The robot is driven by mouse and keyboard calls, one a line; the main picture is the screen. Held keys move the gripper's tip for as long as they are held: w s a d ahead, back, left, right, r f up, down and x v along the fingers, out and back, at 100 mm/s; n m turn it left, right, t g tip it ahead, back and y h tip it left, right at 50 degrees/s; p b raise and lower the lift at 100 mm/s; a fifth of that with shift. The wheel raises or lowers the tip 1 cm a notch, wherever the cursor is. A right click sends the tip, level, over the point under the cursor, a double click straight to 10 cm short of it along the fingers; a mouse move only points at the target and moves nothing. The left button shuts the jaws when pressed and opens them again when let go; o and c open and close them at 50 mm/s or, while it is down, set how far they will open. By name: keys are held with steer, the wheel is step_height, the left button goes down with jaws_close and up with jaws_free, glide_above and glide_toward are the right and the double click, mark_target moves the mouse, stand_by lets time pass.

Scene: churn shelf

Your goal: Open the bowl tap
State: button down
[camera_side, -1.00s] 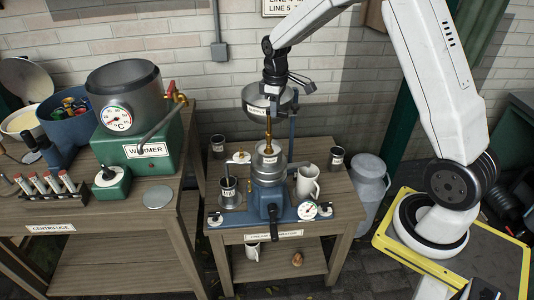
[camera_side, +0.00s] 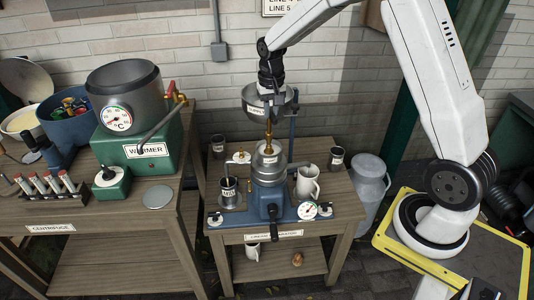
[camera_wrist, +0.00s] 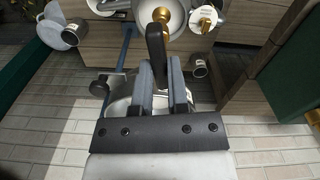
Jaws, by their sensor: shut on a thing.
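The metal bowl (camera_side: 284,111) with a label on its front stands above the blue machine on a post. A brass tap (camera_side: 268,128) hangs under it. In the wrist view, my gripper (camera_wrist: 166,80) is shut on the dark tap handle (camera_wrist: 155,45), which sticks out between the fingertips. A brass part (camera_wrist: 162,15) shows at the handle's far end. The bowl's rim (camera_wrist: 117,106) shows partly behind the fingers.
The green warmer (camera_side: 152,135) is on the bench at left. A brick wall is close behind the bowl.

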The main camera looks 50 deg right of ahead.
steer(key=shift+w+a+m, duration=0.1)
steer(key=shift+a+m, duration=0.05)
steer(key=shift+m, duration=0.95)
steer(key=c, duration=0.6)
jaws_free()
steer(key=shift+r, duration=0.15)
steer(key=shift+r, duration=3.8)
